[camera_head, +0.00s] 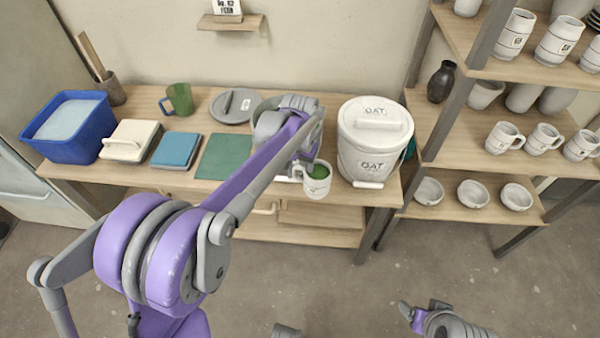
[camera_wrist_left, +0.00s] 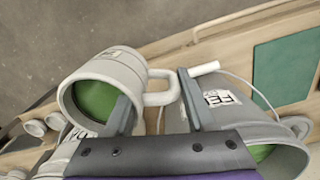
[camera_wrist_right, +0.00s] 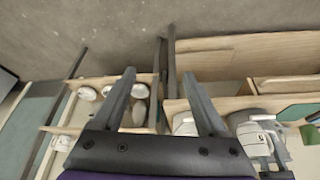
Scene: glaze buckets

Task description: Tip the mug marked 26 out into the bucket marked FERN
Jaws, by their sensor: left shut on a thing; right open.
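A white mug (camera_head: 317,187) with green glaze inside hangs in my left gripper (camera_head: 303,168), in front of the shelf edge and left of the OAT bucket. In the head view my left arm mostly covers this bucket (camera_head: 262,108). My right gripper (camera_wrist_right: 163,95) is open and empty, low over the floor.
The lidded OAT bucket (camera_head: 368,160) stands right of the mug. A loose grey lid (camera_head: 228,108), a green mug (camera_head: 180,98), tiles and a blue tub (camera_head: 72,145) fill the left side. Shelves with mugs and bowls (camera_head: 473,194) stand right.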

